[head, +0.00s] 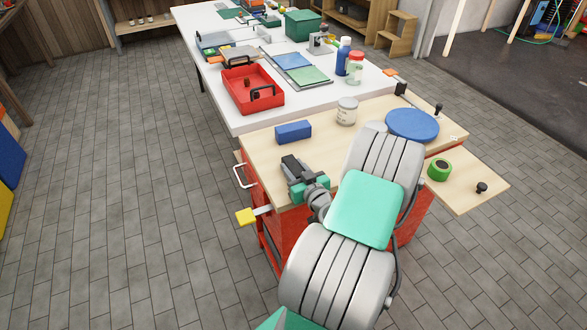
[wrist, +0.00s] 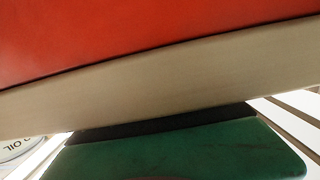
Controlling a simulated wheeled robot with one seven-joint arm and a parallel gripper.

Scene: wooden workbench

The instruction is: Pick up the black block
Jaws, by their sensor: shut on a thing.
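My gripper (head: 300,175) is over the front left part of the wooden bench top, in front of a blue block. It is shut on a dark piece (head: 291,161), which I take to be the black block; the jaws and arm partly hide it. In the wrist view a dark strip (wrist: 165,126) lies above a green surface (wrist: 180,155). This view is too close to show the block's outline or the grip clearly. I cannot tell whether the block touches the bench top.
The blue block (head: 293,132) and a pale can (head: 347,111) stand behind my gripper. A blue disc (head: 412,124) and a green ring (head: 439,169) are to the right. A red tray (head: 252,91) sits on the white table behind. A yellow-ended piece (head: 246,216) sticks out at the front left.

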